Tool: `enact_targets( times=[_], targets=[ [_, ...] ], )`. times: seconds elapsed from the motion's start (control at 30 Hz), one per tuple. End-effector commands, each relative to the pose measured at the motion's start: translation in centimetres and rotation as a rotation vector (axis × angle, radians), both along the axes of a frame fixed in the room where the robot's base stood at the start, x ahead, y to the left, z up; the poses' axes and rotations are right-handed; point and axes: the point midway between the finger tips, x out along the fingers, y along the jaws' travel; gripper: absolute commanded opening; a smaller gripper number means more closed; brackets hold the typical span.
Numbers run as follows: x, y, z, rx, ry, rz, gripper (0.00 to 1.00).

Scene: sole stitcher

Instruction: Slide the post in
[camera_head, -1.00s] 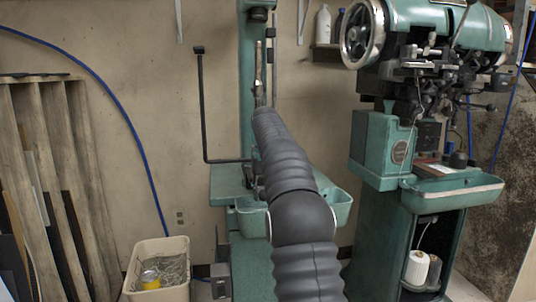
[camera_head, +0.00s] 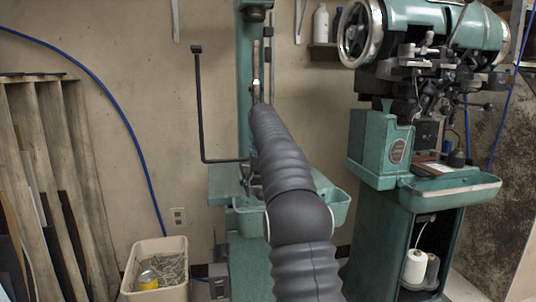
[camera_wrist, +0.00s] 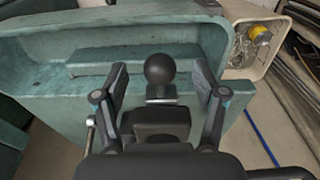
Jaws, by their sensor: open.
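A black ball knob (camera_wrist: 160,70) on a short metal stem (camera_wrist: 161,92), probably the post, shows in the wrist view. It stands between the two fingers of my gripper (camera_wrist: 160,80), with a gap visible on each side. My gripper is open around it and does not appear to touch it. The lower end of the stem is hidden behind a dark block (camera_wrist: 161,120). In the head view my own arm hides the gripper and the knob in front of the green stand (camera_head: 222,185).
A green trough (camera_wrist: 60,75) lies just beyond the fingers. A bent black rod (camera_head: 201,110) rises left of the stand's column. A beige bin (camera_head: 135,285) sits on the floor at left. A larger green machine (camera_head: 380,145) stands at right.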

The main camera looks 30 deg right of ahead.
Motion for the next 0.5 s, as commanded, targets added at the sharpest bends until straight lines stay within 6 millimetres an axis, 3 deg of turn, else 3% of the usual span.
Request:
enact_targets(
  times=[0.5],
  targets=[
    [-1.2,0.1,4.3,0.000,-0.001,-0.003,0.71]
  ],
)
